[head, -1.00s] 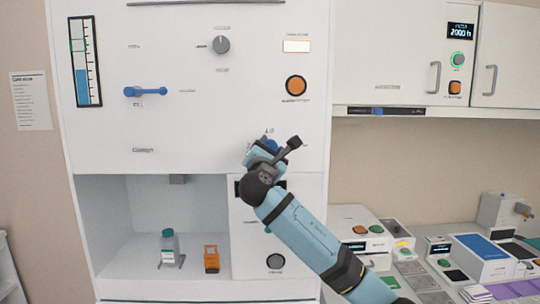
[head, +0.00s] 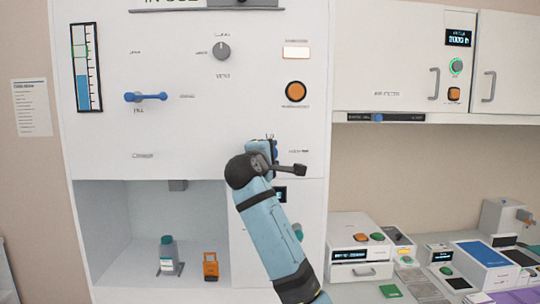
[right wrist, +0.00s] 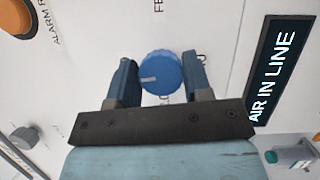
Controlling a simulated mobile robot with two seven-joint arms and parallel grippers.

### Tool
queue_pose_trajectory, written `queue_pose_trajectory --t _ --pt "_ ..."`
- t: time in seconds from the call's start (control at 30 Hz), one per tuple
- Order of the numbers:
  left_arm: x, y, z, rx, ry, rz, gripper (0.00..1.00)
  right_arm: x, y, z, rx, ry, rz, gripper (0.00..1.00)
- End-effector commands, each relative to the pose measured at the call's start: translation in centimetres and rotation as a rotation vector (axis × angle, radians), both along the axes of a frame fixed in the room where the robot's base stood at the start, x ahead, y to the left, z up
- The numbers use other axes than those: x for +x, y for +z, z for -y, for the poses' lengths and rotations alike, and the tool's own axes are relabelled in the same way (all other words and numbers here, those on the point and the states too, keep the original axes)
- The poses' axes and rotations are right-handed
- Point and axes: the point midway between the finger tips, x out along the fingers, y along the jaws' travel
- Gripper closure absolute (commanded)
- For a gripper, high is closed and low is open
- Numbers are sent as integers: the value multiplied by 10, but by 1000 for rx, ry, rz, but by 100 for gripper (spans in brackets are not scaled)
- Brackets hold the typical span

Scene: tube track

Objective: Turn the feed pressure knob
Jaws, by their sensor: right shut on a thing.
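The blue round knob (right wrist: 161,72) with a white pointer mark is on the white panel, between the two fingers of my right gripper (right wrist: 161,80) in the right wrist view. The fingers are shut on its sides. The pointer mark points left in that view. In the head view my right gripper (head: 266,150) is against the panel below the orange button, and its wrist hides most of the knob. The lettering around the knob is partly covered. My left gripper is not in view.
An orange button (head: 295,91), a grey dial (head: 221,50) and a blue lever (head: 146,97) are on the panel. A lit "AIR IN LINE" display (right wrist: 272,70) is beside the gripper. Below, an open bay holds a bottle (head: 168,252) and an orange item (head: 210,266).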

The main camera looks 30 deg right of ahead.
Motion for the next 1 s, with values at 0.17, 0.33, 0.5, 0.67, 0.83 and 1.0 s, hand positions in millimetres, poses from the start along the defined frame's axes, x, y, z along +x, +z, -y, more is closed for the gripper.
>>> queue_pose_trajectory --t 0.17,0.33,0.5,0.67,0.83,1.0 --pt "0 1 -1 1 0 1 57 0 0 -1 64 1 37 78" --pt "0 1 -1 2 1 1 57 0 -1 0 96 0 57 78" --pt "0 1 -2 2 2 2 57 0 -1 0 107 0 63 78" --pt "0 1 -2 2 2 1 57 0 -1 0 107 0 63 78" --pt "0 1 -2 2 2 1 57 0 -1 0 107 0 63 52" --pt "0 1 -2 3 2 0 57 0 -1 0 106 0 64 29"
